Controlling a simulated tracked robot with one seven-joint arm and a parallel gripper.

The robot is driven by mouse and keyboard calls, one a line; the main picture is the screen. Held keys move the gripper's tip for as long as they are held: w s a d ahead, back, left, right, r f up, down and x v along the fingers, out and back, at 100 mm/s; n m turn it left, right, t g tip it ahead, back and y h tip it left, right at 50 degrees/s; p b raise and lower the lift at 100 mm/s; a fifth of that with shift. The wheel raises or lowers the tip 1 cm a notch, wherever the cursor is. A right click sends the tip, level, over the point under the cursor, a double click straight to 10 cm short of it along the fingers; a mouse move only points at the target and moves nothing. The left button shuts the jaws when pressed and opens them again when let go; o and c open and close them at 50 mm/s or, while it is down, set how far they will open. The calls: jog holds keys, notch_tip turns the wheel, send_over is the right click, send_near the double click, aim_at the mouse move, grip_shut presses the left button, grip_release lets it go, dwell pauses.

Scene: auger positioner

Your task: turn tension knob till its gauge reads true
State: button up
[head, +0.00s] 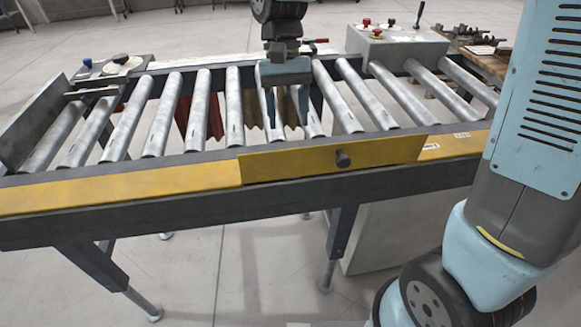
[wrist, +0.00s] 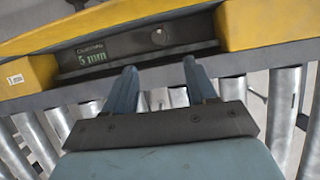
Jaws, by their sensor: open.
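In the wrist view, a dark panel (wrist: 118,50) set between yellow rail parts carries a lit gauge (wrist: 92,58) that reads "5 mm". A small pale round piece (wrist: 160,36) sits on the same panel; I cannot tell whether it is a knob or a shaft end. My gripper (head: 284,103) is over the rollers, behind the near rail. In the wrist view, its two fingers (wrist: 159,77) are apart and empty, pointing toward the panel without visible contact.
Metal rollers (head: 198,110) fill the conveyor frame. A grey control box (head: 395,48) with red buttons stands at the back right. Red and beige flaps (head: 205,118) hang below the rollers. A raised grey plate (head: 32,122) stands at the left end. Floor in front is clear.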

jog(key=shift+m, duration=0.6)
jog(key=x, duration=1.3)
jog(key=shift+d, duration=0.1)
jog(key=shift+c, duration=0.4)
jog(key=shift+r, duration=0.1)
jog(key=c, duration=0.9)
jog(key=shift+s, duration=0.1)
jog(key=shift+c, duration=0.3)
jog(key=shift+n, duration=0.3)
